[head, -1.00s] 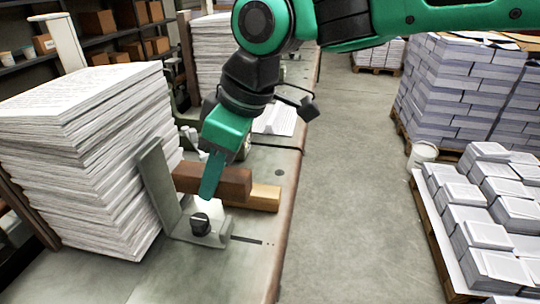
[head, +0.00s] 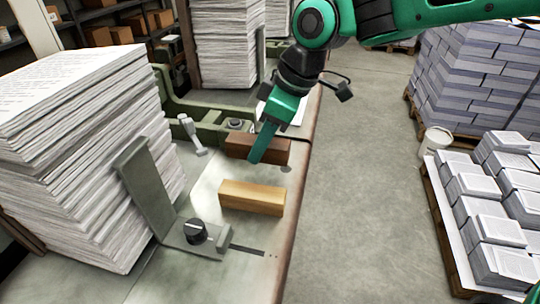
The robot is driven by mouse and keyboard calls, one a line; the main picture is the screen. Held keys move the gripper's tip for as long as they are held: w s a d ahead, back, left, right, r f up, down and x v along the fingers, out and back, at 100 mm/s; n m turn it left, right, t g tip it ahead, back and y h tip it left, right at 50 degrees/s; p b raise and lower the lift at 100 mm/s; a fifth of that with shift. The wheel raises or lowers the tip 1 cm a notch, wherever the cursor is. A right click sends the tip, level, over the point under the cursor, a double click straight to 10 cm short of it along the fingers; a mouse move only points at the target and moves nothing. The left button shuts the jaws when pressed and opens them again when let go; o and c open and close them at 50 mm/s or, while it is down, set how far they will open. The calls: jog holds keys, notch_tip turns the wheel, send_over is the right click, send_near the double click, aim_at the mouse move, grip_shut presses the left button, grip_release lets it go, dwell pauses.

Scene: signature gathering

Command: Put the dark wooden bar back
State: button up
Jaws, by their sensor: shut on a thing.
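The dark wooden bar (head: 240,146) is in the head view, toward the far part of the bench and close to its right edge. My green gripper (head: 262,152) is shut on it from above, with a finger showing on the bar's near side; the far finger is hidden. A lighter wooden bar (head: 252,197) lies on the bench nearer to me, apart from the dark bar. I cannot tell whether the dark bar touches the bench.
A tall paper stack (head: 75,150) stands at the left behind a grey metal bracket with a black knob (head: 194,231). A small metal lever (head: 192,134) is left of the dark bar. The floor (head: 355,180) to the right is free, with loaded pallets beyond.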

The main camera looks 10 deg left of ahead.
jog(key=shift+w+d+f, duration=0.35)
jog(key=shift+w+f, duration=0.05)
jog(key=shift+w, duration=0.15)
jog(key=shift+w+d+f, duration=0.35)
jog(key=shift+w, duration=0.15)
jog(key=shift+f, duration=2)
jog(key=o, duration=1)
jog(key=shift+f, duration=0.1)
jog(key=shift+o, duration=0.2)
jog(key=v, duration=1.2)
